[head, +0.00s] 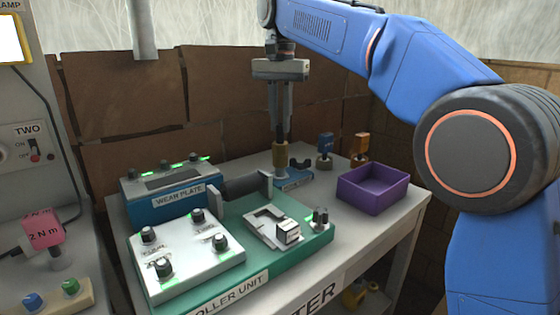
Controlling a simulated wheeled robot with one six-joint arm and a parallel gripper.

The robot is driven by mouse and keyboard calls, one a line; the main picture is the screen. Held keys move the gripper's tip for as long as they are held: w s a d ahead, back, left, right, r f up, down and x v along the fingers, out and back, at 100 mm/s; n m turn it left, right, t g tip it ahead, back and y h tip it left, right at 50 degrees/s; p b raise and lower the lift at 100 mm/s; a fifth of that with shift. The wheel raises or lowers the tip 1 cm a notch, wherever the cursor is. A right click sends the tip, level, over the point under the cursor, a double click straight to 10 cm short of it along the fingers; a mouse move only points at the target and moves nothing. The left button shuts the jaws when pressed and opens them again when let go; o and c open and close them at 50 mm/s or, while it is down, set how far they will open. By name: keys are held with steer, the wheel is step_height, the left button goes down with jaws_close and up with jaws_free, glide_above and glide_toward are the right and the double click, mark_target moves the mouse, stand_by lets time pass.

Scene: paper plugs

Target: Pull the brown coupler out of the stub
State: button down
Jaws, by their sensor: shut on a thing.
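My gripper (281,138) points straight down behind the green base, its fingers close together. It is shut on the upper end of a brown coupler (281,158), a small upright tan-brown cylinder. The coupler's lower end is at a low blue mount (296,180) on the table. The stub is not clearly visible there; the coupler hides it, and I cannot tell whether the coupler is still seated.
A dark roller (240,187) and a blue wear plate box (174,192) stand left of the coupler. An open purple bin (372,203) sits nearer, at the right.

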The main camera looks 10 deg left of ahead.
steer(key=shift+r, duration=0.75)
steer(key=shift+r, duration=1.45)
